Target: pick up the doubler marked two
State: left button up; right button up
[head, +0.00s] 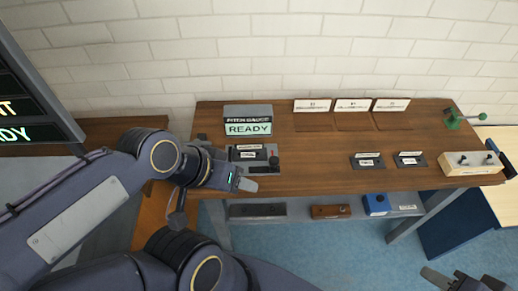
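Three small dark plates with pale labels lie on the wooden bench: one on the left block (252,153), one at centre right (368,161), and one beside it to the right (410,159). The labels are too small to read, so I cannot tell which is the doubler marked two. My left gripper (244,183) is at the bench's front edge, just in front of the left block. Its fingers look close together; I cannot see anything held. My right gripper (462,282) is at the lower right, partly cut off, low and away from the bench top.
A sign (249,121) reading READY stands at the back left. Three white cards (352,105) stand along the back edge. A pale block (472,163) and a green clamp (462,121) are at the right. A lower shelf holds a blue box (376,204). The bench middle is clear.

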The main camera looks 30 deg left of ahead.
aim_at(362, 161)
jog(key=i+l+u, duration=0.2)
jog(key=l, duration=0.85)
jog(key=i+l+u, duration=0.15)
jog(key=l, duration=0.95)
jog(key=l+u, duration=0.2)
jog(key=l, duration=0.9)
jog(key=u, duration=1.4)
jog(key=i+l+z, duration=0.2)
jog(key=z, duration=0.2)
jog(key=i+l+z, duration=0.2)
jog(key=z, duration=0.15)
jog(key=l, duration=0.1)
